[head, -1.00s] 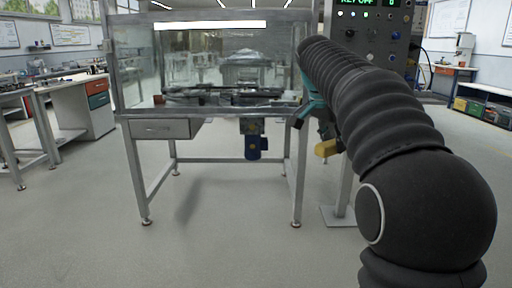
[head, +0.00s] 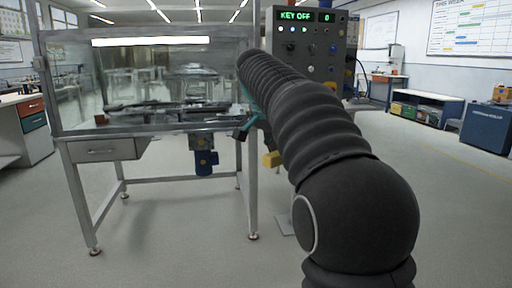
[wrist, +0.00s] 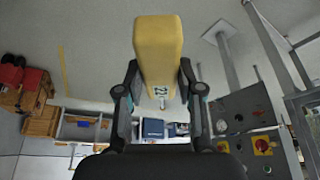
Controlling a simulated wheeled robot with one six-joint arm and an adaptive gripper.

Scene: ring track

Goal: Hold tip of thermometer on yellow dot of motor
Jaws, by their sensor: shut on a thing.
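The motor (head: 205,162) is a small blue unit hanging under the glass-walled test bench, in the head view. I cannot make out a yellow dot on it. My gripper (wrist: 158,78) is shut on the yellow thermometer (wrist: 158,45), with a finger on each side of it in the wrist view.
The bench (head: 150,130) has a glass enclosure, a drawer (head: 105,150) and metal legs, one of them between motor and thermometer. A control panel (head: 310,50) reading "KEY OFF" stands behind my arm. A blue cabinet (head: 487,128) is far right. The floor in front is clear.

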